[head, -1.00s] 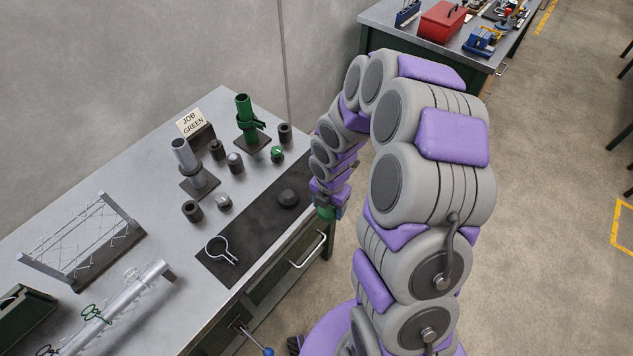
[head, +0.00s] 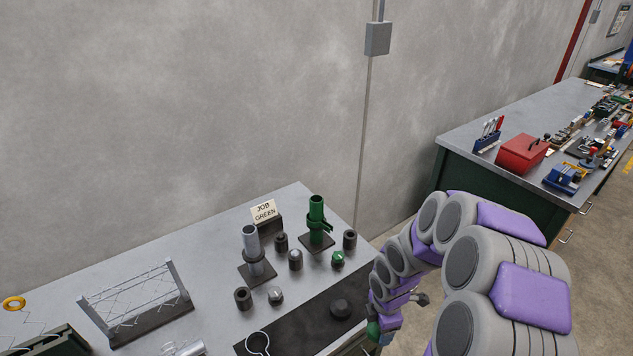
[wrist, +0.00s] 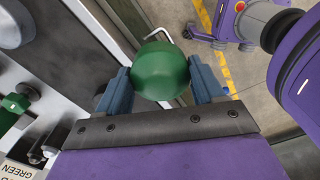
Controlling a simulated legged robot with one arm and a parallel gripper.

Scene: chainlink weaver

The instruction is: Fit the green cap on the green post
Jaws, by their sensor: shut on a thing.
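The green cap (wrist: 160,68) is a rounded dome held between the two blue fingers of my gripper (wrist: 160,84) in the wrist view. In the head view, the cap (head: 374,330) shows small at the low end of my arm, beside the bench's right front edge. The green post (head: 316,212) stands upright on a dark square base at the back of the bench, with a green clamp around it. Its top looks open and bare. My gripper (head: 382,334) is to the right of and nearer than the post, clear of it.
A grey post (head: 251,243) stands left of the green one. Several dark holders, one with a small green-topped piece (head: 338,258), stand around the posts. A "JOB GREEN" sign (head: 264,211) is behind. A dark mat (head: 300,320) with a black dome (head: 341,308) lies in front.

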